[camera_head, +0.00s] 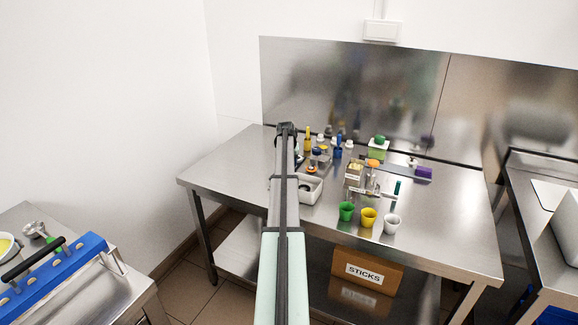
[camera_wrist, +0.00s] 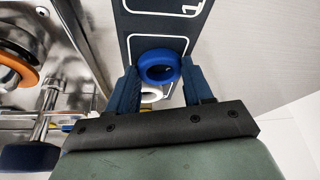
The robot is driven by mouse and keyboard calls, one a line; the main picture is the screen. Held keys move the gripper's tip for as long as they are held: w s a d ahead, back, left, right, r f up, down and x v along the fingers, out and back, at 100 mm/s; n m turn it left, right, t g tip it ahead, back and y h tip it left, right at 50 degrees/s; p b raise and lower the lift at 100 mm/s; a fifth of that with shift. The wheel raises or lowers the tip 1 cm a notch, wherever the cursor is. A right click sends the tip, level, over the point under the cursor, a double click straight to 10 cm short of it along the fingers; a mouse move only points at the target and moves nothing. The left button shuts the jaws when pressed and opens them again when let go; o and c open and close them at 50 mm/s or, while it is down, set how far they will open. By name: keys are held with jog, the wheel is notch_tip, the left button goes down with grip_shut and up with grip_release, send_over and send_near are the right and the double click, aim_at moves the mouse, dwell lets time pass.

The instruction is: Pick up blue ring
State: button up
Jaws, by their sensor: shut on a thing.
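The blue ring (camera_wrist: 158,67) is in the wrist view, between the two dark blue fingers of my gripper (camera_wrist: 160,72). The fingers are shut on it, one on each side. Behind and below the ring lies a dark panel (camera_wrist: 158,26) with white outlined boxes and a white mark. I cannot tell whether the ring touches the panel. In the head view my arm reaches to the back left of the steel table, and its far end hides the fingers and the ring.
In the head view, bottles and cups crowd the steel table (camera_head: 440,225), including green (camera_head: 346,211) and yellow (camera_head: 368,217) cups. Its left end is clear.

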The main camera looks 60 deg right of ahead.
jog(key=shift+c, duration=0.6)
jog(key=shift+r, duration=0.1)
notch_tip(320, 180, up, 9)
jog(key=r+m+g, duration=0.2)
jog(key=m, duration=0.4)
send_over(311, 166)
jog(key=shift+a+f, duration=0.15)
jog(key=shift+a, duration=0.3)
jog(key=shift+f, duration=2.5)
jog(key=shift+f, duration=0.75)
